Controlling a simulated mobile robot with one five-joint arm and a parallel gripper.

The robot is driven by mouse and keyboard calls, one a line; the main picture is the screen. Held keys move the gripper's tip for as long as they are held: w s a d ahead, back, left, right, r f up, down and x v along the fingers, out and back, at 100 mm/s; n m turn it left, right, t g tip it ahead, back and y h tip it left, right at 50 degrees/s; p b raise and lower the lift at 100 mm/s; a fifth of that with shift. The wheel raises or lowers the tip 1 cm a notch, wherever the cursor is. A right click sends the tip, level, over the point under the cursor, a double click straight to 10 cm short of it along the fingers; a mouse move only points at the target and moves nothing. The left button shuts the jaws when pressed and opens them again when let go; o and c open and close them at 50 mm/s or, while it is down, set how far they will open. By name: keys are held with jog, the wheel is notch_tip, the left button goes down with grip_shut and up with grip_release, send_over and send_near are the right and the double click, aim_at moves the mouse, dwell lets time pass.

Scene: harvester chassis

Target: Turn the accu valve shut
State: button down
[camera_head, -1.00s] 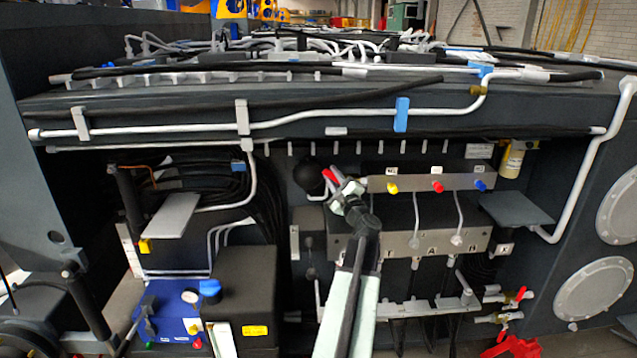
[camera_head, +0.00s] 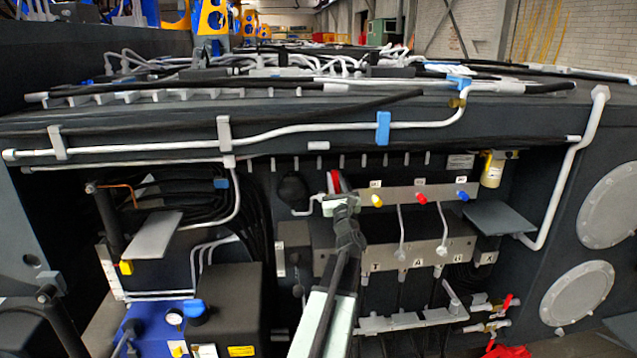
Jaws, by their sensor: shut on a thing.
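The accu valve's red handle (camera_head: 335,181) stands nearly upright, just right of the black ball-shaped accumulator (camera_head: 293,189). A white pipe (camera_head: 303,211) runs from below the accumulator toward the valve. My gripper (camera_head: 338,196) reaches up from the bottom middle and is shut on the lower part of the red handle. The jaws and the wrist hide the valve body and the handle's lower end.
A metal bar with yellow (camera_head: 376,200), red (camera_head: 421,197) and blue (camera_head: 463,196) knobs sits close to the right of my gripper. A grey shelf plate (camera_head: 497,217) juts out further right. Red-handled taps (camera_head: 507,302) sit at lower right. A black box (camera_head: 232,303) stands at lower left.

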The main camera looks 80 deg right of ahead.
jog(key=shift+s+d+f+m+g, duration=0.1)
jog(key=shift+s+m+g, duration=0.35)
jog(key=shift+m, duration=0.45)
jog(key=c, duration=1.3)
grip_release()
jog(key=shift+s, duration=0.1)
jog(key=shift+o, duration=0.2)
jog(key=b+v, duration=0.3)
jog(key=v, duration=0.4)
jog(key=shift+a+f, duration=0.2)
jog(key=shift+a, duration=0.15)
